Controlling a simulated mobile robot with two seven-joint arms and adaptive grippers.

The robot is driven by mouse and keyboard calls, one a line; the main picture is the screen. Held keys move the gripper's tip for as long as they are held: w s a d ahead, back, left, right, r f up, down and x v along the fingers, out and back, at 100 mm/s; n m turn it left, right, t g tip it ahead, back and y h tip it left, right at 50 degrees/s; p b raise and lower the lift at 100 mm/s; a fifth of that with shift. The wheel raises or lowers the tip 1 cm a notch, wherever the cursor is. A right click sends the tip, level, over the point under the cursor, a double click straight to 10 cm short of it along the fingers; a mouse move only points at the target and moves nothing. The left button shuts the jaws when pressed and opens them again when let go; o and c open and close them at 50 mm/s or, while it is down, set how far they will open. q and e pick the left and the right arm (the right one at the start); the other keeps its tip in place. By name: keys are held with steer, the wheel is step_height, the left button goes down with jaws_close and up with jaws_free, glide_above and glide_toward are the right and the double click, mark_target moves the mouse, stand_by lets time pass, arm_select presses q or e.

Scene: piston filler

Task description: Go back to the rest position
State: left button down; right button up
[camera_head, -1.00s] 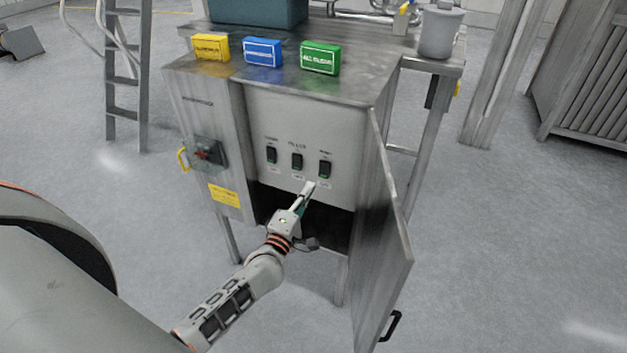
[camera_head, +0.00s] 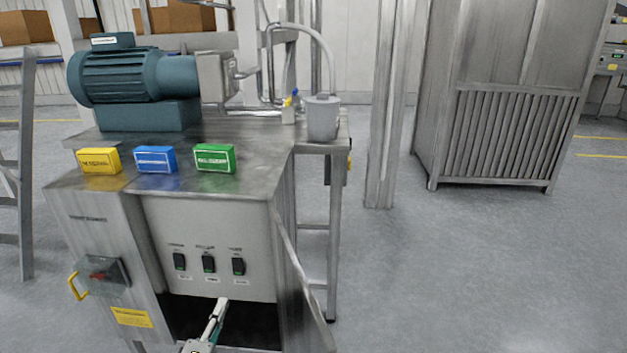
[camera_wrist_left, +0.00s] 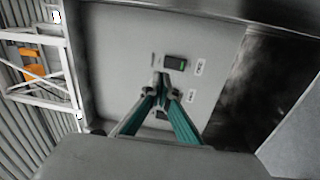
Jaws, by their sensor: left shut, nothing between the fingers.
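My left gripper (camera_head: 214,322) is in the lower middle of the head view, in front of the open cabinet of the piston filler and below its switch panel (camera_head: 213,225). Its fingers are shut with nothing between them. In the left wrist view the fingertips (camera_wrist_left: 160,88) meet in front of the panel, close to a black rocker switch (camera_wrist_left: 175,62) with a green mark. I cannot tell whether they touch the panel. In the head view three black switches, such as the middle one (camera_head: 208,263), sit in a row. My right gripper is not in view.
The cabinet door (camera_head: 300,285) stands open at the right of the cabinet. Yellow (camera_head: 99,161), blue (camera_head: 155,159) and green (camera_head: 215,158) boxes sit on top, near a teal motor (camera_head: 135,78) and a grey pot (camera_head: 322,118). The floor (camera_head: 450,265) at the right is clear.

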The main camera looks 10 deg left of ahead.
arm_select(q)
steer(key=s+d+f+m+g+h, duration=0.1)
steer(key=s+d+f+m+g, duration=0.3)
steer(key=s+f+m, duration=0.3)
steer(key=s+d+f+m+g+h, duration=0.2)
steer(key=s+d+f+m+g, duration=0.2)
steer(key=s+m, duration=1)
step_height(320, 180, down, 4)
steer(key=shift+s+d+f+m, duration=0.2)
steer(key=shift+s+d+m, duration=0.2)
steer(key=shift+s+d, duration=0.55)
